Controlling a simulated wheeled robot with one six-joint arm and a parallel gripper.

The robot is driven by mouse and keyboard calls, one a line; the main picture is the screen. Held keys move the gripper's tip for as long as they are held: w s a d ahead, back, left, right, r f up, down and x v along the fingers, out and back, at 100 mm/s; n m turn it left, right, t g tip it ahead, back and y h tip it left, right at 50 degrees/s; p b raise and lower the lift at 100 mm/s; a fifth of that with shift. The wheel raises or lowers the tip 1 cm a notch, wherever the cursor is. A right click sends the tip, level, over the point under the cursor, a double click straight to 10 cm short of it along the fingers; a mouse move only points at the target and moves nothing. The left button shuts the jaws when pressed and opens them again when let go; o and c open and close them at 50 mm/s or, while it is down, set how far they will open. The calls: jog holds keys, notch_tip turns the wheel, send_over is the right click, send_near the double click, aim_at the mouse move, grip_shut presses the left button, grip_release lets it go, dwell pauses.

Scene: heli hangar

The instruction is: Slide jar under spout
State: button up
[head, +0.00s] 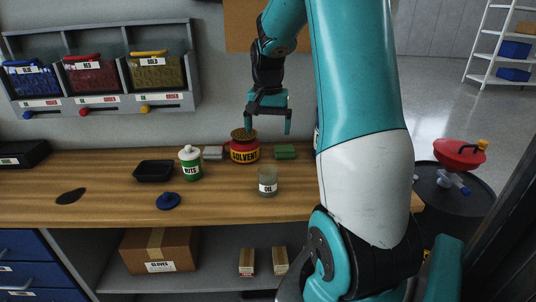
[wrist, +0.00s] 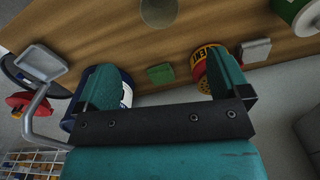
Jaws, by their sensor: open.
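A clear jar labelled OIL (head: 267,182) stands upright near the bench's front edge; it appears cut off at the top of the wrist view (wrist: 158,10). A white-and-green container (head: 190,164) stands left of it, its label hard to read. A red SOLVENT can (head: 244,148) stands behind; it is partly hidden by a finger in the wrist view (wrist: 207,56). The wall dispenser (head: 102,70) has blue, red and gold bins with levers below; no jar stands directly under it. My gripper (head: 268,127) is open and empty, above and right of the can.
A black tray (head: 154,171), blue lid (head: 168,201), dark flat patch (head: 70,196), grey block (head: 213,153) and green block (head: 285,152) lie on the bench (head: 110,208). The bench's left front is mostly clear.

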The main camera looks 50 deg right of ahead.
aim_at(268, 181)
notch_tip(268, 181, down, 16)
jog(key=shift+r+p, duration=0.1)
jog(key=shift+p, duration=0.2)
